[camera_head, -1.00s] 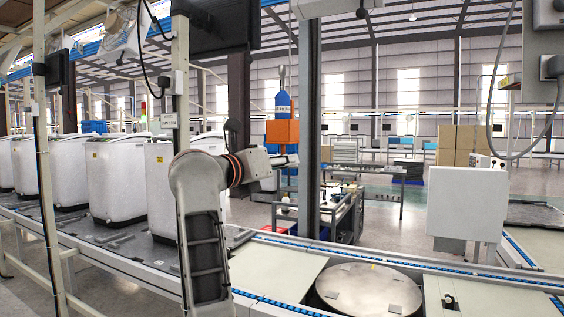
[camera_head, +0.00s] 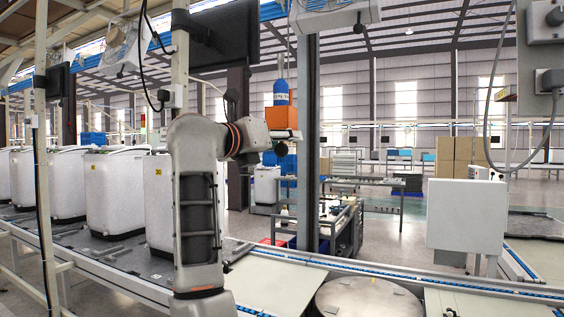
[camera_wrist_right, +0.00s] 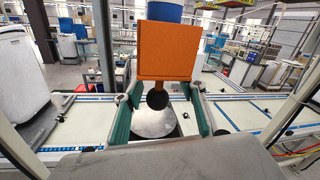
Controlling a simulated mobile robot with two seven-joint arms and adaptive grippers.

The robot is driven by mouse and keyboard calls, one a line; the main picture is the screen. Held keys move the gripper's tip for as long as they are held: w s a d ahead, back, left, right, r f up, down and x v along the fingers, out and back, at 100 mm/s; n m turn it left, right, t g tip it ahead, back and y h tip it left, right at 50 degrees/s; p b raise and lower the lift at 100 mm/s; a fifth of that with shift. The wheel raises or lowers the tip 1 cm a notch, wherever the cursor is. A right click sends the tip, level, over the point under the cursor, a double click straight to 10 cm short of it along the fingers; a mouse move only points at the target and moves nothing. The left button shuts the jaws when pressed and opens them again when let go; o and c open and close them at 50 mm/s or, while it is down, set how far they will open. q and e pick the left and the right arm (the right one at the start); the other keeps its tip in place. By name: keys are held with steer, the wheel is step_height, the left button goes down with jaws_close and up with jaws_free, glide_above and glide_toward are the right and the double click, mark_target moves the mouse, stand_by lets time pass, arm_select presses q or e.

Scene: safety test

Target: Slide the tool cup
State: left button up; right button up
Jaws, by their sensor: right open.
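An orange box-like holder (camera_head: 281,117) has a blue bottle-shaped body (camera_head: 281,93) with a pale tip rising above it. It may be the tool cup; no label settles this. My right gripper (camera_head: 282,149) shows small at the arm's end, just below the orange holder. In the right wrist view, the orange face (camera_wrist_right: 166,50) fills the upper middle, with the blue part (camera_wrist_right: 164,11) above and a dark round part below. The green fingers of my right gripper (camera_wrist_right: 160,112) are spread apart below it. Contact with the holder cannot be told. My left gripper is not in view.
A round metal plate (camera_head: 368,301) lies in the conveyor line at front. White appliances (camera_head: 115,190) stand along the left. A dark post (camera_head: 309,150) rises just right of the gripper. A white cabinet (camera_head: 466,215) and a tool cart (camera_head: 341,229) stand beyond the conveyor.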

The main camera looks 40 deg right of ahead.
mark_target(283, 151)
steer(key=shift+r, duration=0.85)
steer(key=shift+d+f, duration=0.1)
steer(key=shift+f, duration=0.15)
steer(key=shift+s+f+g+h+p, duration=0.2)
steer(key=shift+s+f+g+h, duration=0.15)
steer(key=shift+f+h, duration=0.25)
steer(key=shift+s+f+g+h+p, duration=0.25)
steer(key=shift+f+g+h, duration=0.2)
steer(key=shift+f+h, duration=0.15)
steer(key=shift+s+a+f+n+h+p, duration=0.3)
steer(key=shift+s+a+h+p, duration=0.1)
steer(key=shift+a+h, duration=0.2)
steer(key=shift+s+a+f+n+h+p, duration=0.25)
steer(key=shift+s+a+h, duration=0.1)
steer(key=shift+a+h, duration=0.25)
steer(key=w+t+p, duration=0.1)
steer(key=p, duration=0.1)
steer(key=w+d+r+t+y+p, duration=0.1)
steer(key=t+p, duration=0.1)
steer(key=p, duration=0.1)
steer(key=w+d+r+t+p, duration=0.1)
steer(key=t+p, duration=0.1)
steer(key=shift+d+n+y, duration=0.15)
steer(key=shift+n+y, duration=0.15)
steer(key=shift+n, duration=0.05)
